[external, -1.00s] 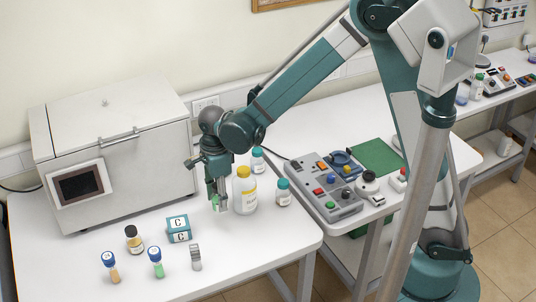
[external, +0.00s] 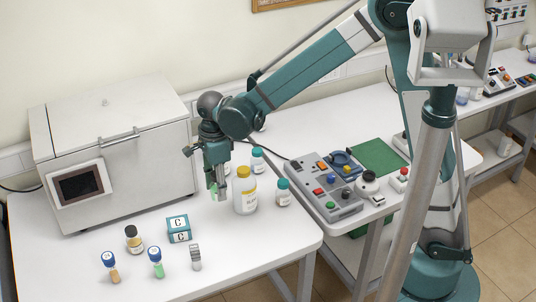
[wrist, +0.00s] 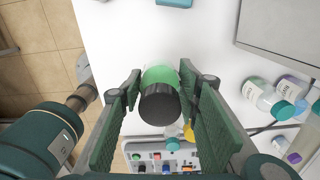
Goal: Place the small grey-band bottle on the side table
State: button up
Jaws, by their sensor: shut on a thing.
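My gripper (external: 218,192) is shut on a small bottle (wrist: 160,90) with a dark cap and a green body or band; no grey band shows on it. In the external view the held bottle is a pale green patch (external: 213,193), mostly hidden by the fingers. It hangs above the white table (external: 90,235), just left of a large yellow-capped bottle (external: 245,190). A small grey-banded piece (external: 195,257) stands at the front of this table, apart from my gripper. I cannot tell which surface is the side table.
Teal-capped bottles (external: 284,192) stand near the yellow-capped one. Blue-capped tubes (external: 156,262), a black-capped bottle (external: 133,238) and teal C boxes (external: 178,229) are in front. A control box (external: 320,187) and green mat (external: 378,157) lie right.

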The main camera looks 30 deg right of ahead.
notch_tip(320, 180, up, 7)
jog(key=shift+f, duration=0.2)
jog(key=shift+w+d, duration=0.35)
jog(key=shift+w, duration=0.05)
jog(key=w+d+m, duration=0.4)
jog(key=w+d, duration=1.1)
jog(key=d, duration=0.3)
jog(key=w+d+m+p, duration=0.15)
jog(key=w+d, duration=0.35)
jog(key=d, duration=0.6)
jog(key=w+d+m, duration=0.2)
jog(key=w+d, duration=0.2)
jog(key=d, duration=0.7)
jog(key=s+d+m+p, duration=0.1)
jog(key=d+m, duration=0.2)
jog(key=d, duration=1.9)
jog(key=s+d+m, duration=0.2)
jog(key=d+m, duration=0.2)
jog(key=d, duration=1.8)
notch_tip(320, 180, down, 11)
jog(key=shift+d, duration=0.35)
